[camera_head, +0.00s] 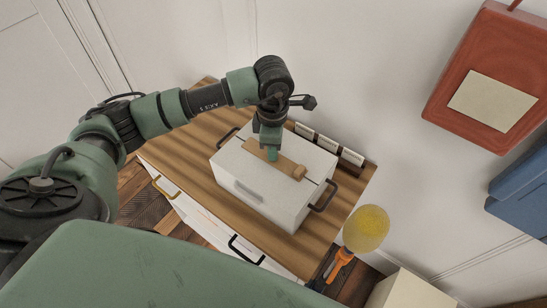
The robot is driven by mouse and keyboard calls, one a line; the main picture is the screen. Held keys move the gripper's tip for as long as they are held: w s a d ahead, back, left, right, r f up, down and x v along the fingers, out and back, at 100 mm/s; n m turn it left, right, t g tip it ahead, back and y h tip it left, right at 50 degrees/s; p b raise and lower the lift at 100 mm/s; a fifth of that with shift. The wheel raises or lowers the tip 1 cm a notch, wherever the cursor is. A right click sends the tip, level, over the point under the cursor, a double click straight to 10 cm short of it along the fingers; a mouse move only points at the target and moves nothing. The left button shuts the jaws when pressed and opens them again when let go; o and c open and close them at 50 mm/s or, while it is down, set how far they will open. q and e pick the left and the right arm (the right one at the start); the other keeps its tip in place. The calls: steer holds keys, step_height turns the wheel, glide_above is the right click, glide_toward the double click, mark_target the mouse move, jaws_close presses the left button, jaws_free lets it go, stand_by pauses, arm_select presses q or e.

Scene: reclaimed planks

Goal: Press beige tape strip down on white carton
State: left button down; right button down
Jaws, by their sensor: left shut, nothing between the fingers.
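The white carton (233,171) stands on a striped wooden cabinet top in the middle of the head view. It has dark handles on two sides and a light handle on its front. The beige tape strip (285,164) lies along the top of the carton, with a rounded bulge near its right end. My left gripper (272,156) is shut and empty, pointing down at the strip. Its tip is at or just above the strip and hides a little of it; I cannot tell whether they touch. My right gripper does not show.
The wooden cabinet top (190,148) has free room left of the carton. Several small dark-and-white blocks (327,145) stand behind the carton by the wall. A yellow rounded object (366,228) with an orange handle is at the right. A red panel (456,105) hangs on the wall.

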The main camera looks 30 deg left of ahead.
arm_select(q)
step_height(320, 180, up, 7)
steer(key=p, duration=0.3)
stand_by(0.6)
stand_by(0.5)
